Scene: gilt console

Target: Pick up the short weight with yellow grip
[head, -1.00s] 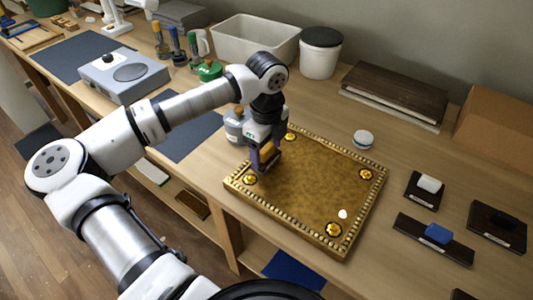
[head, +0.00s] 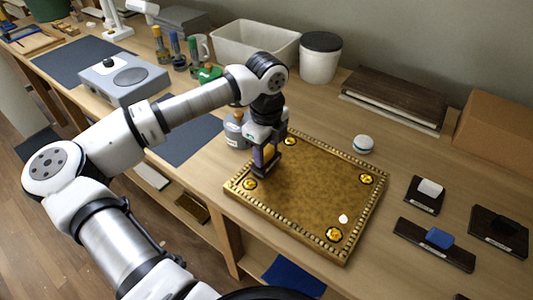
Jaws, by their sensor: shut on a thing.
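My gripper (head: 266,168) points down over the left part of the gilt board and is shut on the short weight with yellow grip (head: 270,153). Only a yellow-orange patch of it shows between the dark fingers; the rest is hidden. I cannot tell whether it touches the board. The gilt board (head: 310,190) has a beaded rim and a round gold boss near each corner. A small white piece (head: 343,218) lies near its front right corner.
A grey metal jar-like object (head: 236,134) stands close behind my gripper. A white round tin (head: 363,144) is right of the board. Dark plates with a white block (head: 430,187) and a blue block (head: 438,237) lie at right. A white tub (head: 255,42) stands behind.

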